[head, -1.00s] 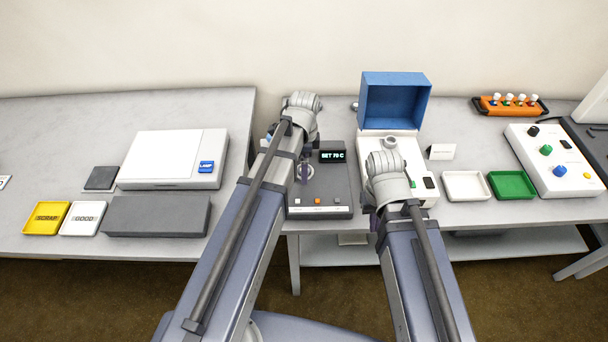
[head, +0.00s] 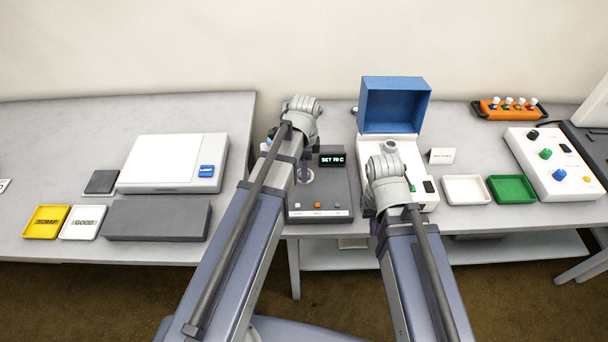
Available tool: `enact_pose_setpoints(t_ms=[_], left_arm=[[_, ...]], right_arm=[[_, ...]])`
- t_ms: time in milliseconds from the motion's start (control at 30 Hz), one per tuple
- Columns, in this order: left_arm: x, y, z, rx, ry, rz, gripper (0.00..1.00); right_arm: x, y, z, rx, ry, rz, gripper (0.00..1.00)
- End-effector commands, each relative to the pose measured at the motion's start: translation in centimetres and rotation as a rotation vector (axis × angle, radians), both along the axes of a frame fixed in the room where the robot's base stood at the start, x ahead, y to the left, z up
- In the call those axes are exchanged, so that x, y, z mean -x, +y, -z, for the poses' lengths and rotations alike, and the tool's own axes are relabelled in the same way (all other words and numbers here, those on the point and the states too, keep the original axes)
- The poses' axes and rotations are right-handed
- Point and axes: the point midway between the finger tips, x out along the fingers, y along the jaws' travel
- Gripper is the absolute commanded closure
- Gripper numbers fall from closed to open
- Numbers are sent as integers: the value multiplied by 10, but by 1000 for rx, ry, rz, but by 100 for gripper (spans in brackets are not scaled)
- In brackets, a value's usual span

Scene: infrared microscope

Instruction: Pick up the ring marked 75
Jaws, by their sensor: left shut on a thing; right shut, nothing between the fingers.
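A grey block heater (head: 335,193) with a lit display reading "SET 70 C" stands at the middle of the bench. My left gripper (head: 303,174) is over its left part, mostly covered by my own arm. It is shut on a small ring-like piece (head: 307,176); any mark on it is too small to read, so I cannot tell if it is the one marked 75. My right gripper (head: 373,222) is shut and empty, largely hidden under its wrist in front of the white instrument (head: 426,187) with the raised blue lid (head: 392,104).
White tray (head: 466,189) and green tray (head: 513,188) lie to the right, beside a knob panel (head: 548,183). An orange rack (head: 507,111) is behind. On the left table are a white box (head: 165,160), a dark grey slab (head: 155,218), yellow SCRAP tray (head: 46,222) and white GOOD tray (head: 83,222).

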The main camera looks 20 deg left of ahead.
Motion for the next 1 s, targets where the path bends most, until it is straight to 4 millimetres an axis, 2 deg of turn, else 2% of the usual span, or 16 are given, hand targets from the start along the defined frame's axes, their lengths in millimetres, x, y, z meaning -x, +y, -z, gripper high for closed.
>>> enact_pose_setpoints(t_ms=[167, 733, 1000], left_arm=[[0, 0, -6, 0, 0, 0, 87], [0, 0, -49, 0, 0, 0, 87], [0, 0, -50, 0, 0, 0, 87]], right_arm=[[0, 0, -6, 0, 0, 0, 100], [0, 0, -49, 0, 0, 0, 100], [0, 0, -50, 0, 0, 0, 100]])
